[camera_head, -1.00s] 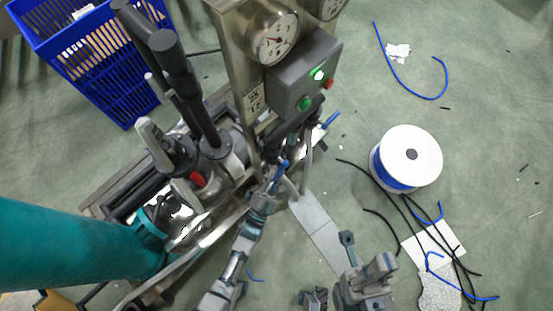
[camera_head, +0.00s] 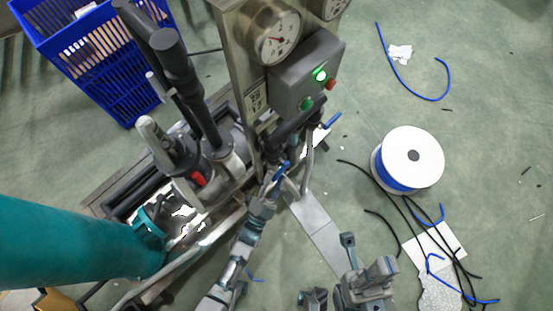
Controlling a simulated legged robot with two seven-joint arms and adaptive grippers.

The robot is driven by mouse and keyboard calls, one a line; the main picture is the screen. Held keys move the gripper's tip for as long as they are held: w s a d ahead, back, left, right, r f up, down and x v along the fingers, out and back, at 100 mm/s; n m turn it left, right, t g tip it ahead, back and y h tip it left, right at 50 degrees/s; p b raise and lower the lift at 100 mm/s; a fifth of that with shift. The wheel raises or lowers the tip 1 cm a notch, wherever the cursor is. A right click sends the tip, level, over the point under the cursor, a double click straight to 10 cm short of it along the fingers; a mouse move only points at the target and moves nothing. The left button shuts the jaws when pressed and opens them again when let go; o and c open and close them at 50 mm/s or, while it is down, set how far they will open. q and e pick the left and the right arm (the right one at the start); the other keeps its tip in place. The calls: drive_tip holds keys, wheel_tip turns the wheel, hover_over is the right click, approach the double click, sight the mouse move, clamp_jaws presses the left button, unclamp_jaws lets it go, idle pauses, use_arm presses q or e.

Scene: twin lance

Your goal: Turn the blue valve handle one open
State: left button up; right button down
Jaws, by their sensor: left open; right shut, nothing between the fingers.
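A blue valve handle (camera_head: 281,172) is on the pipework at the lower front of the machine. A second blue handle (camera_head: 332,121) sticks out further right, below the grey control box. I cannot tell which is handle one. My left gripper (camera_head: 272,188) is open, with its fingertips at the nearer blue handle. The fingers partly cover the handle's lower end, and I cannot tell whether they touch it. My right gripper (camera_head: 362,277) is shut and empty, low in the picture, apart from the machine and above the floor.
A grey control box (camera_head: 301,82) with lit green buttons and a pressure gauge (camera_head: 277,38) stand above the handles. Black pipes (camera_head: 178,75) rise at the left, near a blue crate (camera_head: 95,50). A cable spool (camera_head: 412,157) and loose cables lie on the floor at right.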

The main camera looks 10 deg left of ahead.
use_arm(q)
drive_tip(key=v, duration=1)
drive_tip(key=shift+s+f, duration=0.25)
drive_tip(key=shift+s, duration=0.05)
drive_tip(key=shift+a, duration=0.1)
